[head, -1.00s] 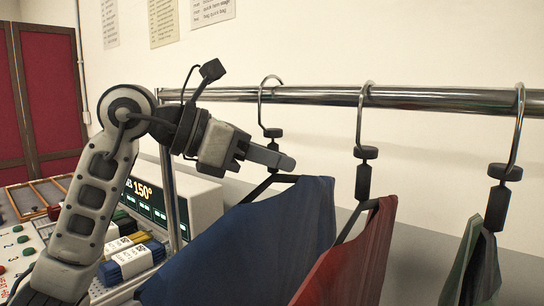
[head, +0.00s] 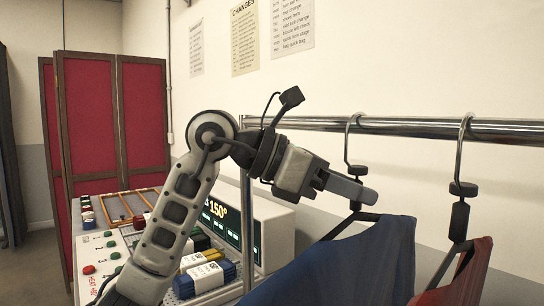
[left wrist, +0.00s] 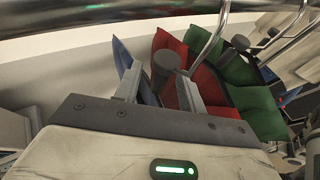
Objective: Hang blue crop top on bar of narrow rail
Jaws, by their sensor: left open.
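The blue crop top (head: 345,268) hangs from a dark hanger at the right of the head view. The hanger's hook sits over the metal bar (head: 410,127) of the rail. My left gripper (head: 358,190) is open, with its fingertips at the hanger's neck, just above the top's shoulder. In the left wrist view the fingers (left wrist: 160,90) are apart, with a dark round hanger knob (left wrist: 165,62) showing between them. Part of the blue cloth (left wrist: 122,55) shows beside the left finger. I cannot tell whether the fingers touch the hanger. My right gripper is out of view.
A red garment (head: 465,282) hangs close to the right of the blue one. A green garment (left wrist: 262,115) shows beyond it in the left wrist view. A display box (head: 270,228) and a control panel (head: 110,243) stand behind my left arm. A red folding screen (head: 90,130) stands at the left.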

